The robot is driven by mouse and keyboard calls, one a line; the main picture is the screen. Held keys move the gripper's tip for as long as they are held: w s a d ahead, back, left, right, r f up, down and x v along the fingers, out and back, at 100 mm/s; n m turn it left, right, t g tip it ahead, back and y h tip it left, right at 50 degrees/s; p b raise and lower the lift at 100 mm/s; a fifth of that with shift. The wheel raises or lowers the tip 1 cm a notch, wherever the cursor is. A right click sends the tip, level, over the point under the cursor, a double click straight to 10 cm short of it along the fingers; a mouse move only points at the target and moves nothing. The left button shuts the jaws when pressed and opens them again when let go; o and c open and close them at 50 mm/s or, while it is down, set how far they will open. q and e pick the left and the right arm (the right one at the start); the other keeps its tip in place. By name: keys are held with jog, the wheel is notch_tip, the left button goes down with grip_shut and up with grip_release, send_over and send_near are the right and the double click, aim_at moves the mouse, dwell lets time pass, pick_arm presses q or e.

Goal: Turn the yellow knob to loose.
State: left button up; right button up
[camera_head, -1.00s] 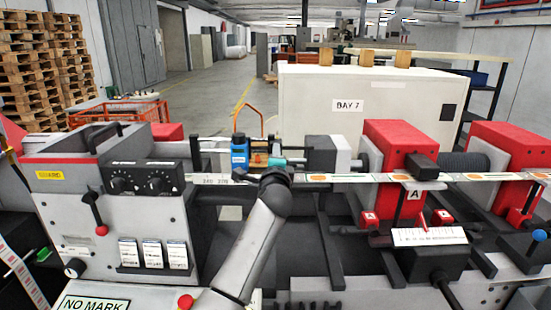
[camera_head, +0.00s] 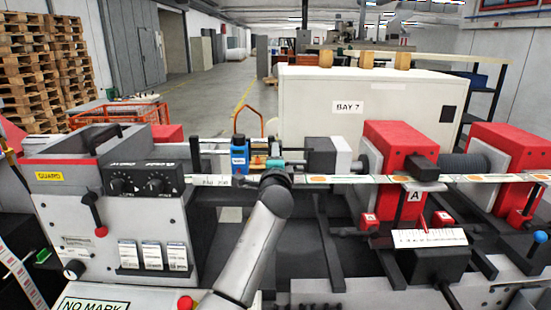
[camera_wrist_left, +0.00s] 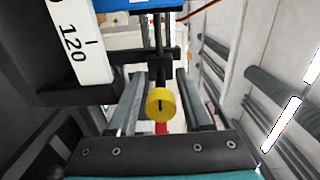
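The yellow knob (camera_wrist_left: 161,103) shows in the left wrist view as a small round disc with a short dark mark on its face. It sits at the end of a dark vertical rod, below a blue part (camera_wrist_left: 143,4). My left gripper (camera_wrist_left: 160,84) is open, with one grey finger on each side of the knob and a visible gap to both. I cannot tell how deep the knob lies between them. In the head view my left arm reaches up to the web strip; its fingers and the knob cannot be made out there. My right gripper is not in view.
A scale strip marked 120 (camera_wrist_left: 80,45) lies close to the left finger. Red units (camera_head: 400,145) stand to the right.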

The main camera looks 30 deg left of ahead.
pick_arm(q)
jog(key=shift+o, duration=0.8)
